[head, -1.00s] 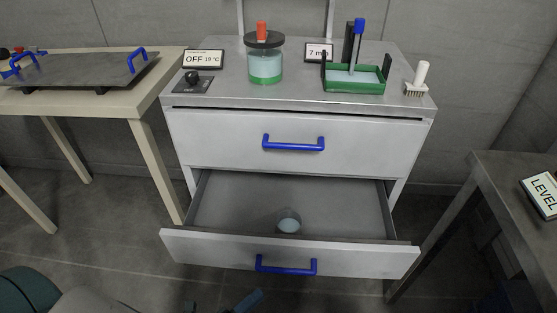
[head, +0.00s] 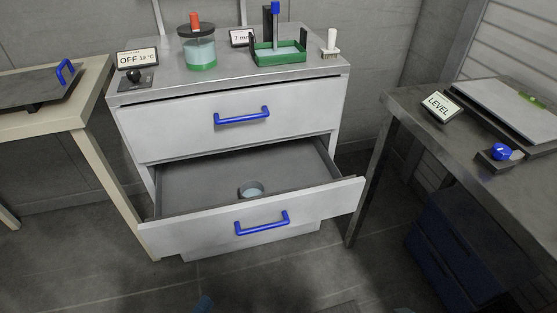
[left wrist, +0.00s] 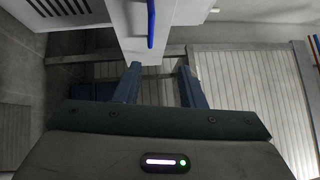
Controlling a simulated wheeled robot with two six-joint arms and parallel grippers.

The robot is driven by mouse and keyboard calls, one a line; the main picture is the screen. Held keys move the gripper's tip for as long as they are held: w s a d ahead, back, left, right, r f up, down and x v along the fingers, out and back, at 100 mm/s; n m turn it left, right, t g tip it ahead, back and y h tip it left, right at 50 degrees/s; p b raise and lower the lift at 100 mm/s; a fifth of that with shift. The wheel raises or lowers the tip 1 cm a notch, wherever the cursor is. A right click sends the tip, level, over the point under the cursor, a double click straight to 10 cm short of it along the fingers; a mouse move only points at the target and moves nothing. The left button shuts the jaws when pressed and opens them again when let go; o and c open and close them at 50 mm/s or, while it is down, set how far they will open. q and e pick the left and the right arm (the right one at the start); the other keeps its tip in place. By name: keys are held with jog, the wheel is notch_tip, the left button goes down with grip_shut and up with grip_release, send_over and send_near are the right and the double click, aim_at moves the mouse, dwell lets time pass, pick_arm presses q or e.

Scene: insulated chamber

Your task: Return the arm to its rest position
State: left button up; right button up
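The tip of my left gripper (head: 203,303) shows small at the bottom edge in the head view, in front of and below the open drawer. In the left wrist view its two blue-grey fingers (left wrist: 160,70) stand apart with nothing held between them. A white drawer front with a blue handle (left wrist: 151,24) is beyond the fingertips there, and I see no contact. The rest of my left arm is out of the head view. A small dark bluish tip at the bottom edge, right of centre, may be my right gripper; its fingers are hidden.
The lower drawer (head: 335,197) stands pulled out with a small round container (head: 251,190) inside. The upper drawer (head: 170,135) is shut. A pale table (head: 85,112) is at left, a grey table (head: 390,105) at right. Floor in front of the drawers is clear.

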pick_arm(q)
jog(key=w+a+r+n+g+y, duration=0.25)
jog(key=w+a+n+y, duration=0.25)
jog(key=a+n+y, duration=0.75)
jog(key=s+d+n+g+h, duration=0.55)
jog(key=s+n+g, duration=0.25)
jog(key=n, duration=0.3)
jog(key=s+a+f+g+y+p, duration=0.15)
jog(key=f+p, duration=0.35)
jog(key=f, duration=0.5)
jog(key=a+f+g+y+p, duration=0.15)
jog(key=f+p, duration=0.25)
jog(key=f, duration=0.5)
pick_arm(e)
jog(key=s+d+f+g+h, duration=0.1)
jog(key=d+f+g, duration=0.25)
jog(key=f, duration=1.55)
pick_arm(q)
jog(key=s+a+f+g+p, duration=0.2)
jog(key=s+f+p, duration=0.4)
jog(key=s+f, duration=0.5)
jog(key=shift+s+a, duration=0.35)
jog(key=shift+s, duration=0.25)
pick_arm(e)
jog(key=s+d+f+g, duration=0.2)
jog(key=s+d+f, duration=0.1)
jog(key=s+f, duration=0.8)
jog(key=shift+s+d+h, duration=0.2)
jog(key=shift+s+h, duration=0.1)
jog(key=shift+s, duration=0.45)
